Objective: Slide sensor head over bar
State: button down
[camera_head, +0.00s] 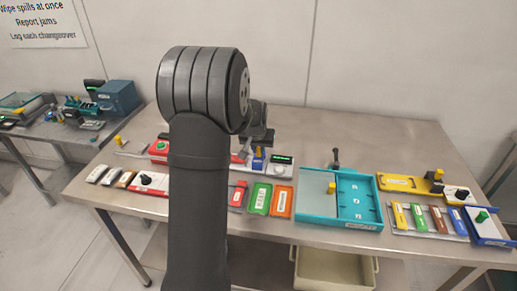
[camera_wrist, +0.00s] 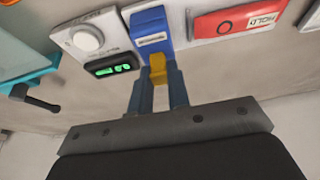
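A small blue block with a white label (camera_wrist: 150,28) and a yellow tab (camera_wrist: 157,68) stands on a pale panel, likely the sensor head. In the head view the blue block (camera_head: 258,164) is near the table's middle, just right of my arm. My gripper (camera_wrist: 160,80) has its two fingers on either side of the yellow tab. I cannot tell whether they press on it or stand just clear. In the head view my arm hides part of the workspace and the fingertips are hard to make out. I cannot clearly identify the bar.
Beside the blue block are a green-lit display (camera_wrist: 113,69), a white knob (camera_wrist: 88,38) and a red HOLD panel (camera_wrist: 238,20). A teal tray (camera_head: 310,218) stands to the right, with a black lever (camera_head: 336,156) behind it.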

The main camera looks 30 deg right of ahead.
jog(key=w+a, duration=0.7)
jog(key=shift+w+a, duration=0.4)
jog(key=c, duration=1.4)
grip_release()
jog(key=shift+a, duration=0.1)
jog(key=shift+o, duration=0.2)
jog(key=shift+s+r, duration=0.15)
jog(key=shift+r, duration=0.4)
jog(key=v, duration=1.6)
jog(key=shift+r, duration=0.15)
jog(key=shift+a, duration=0.1)
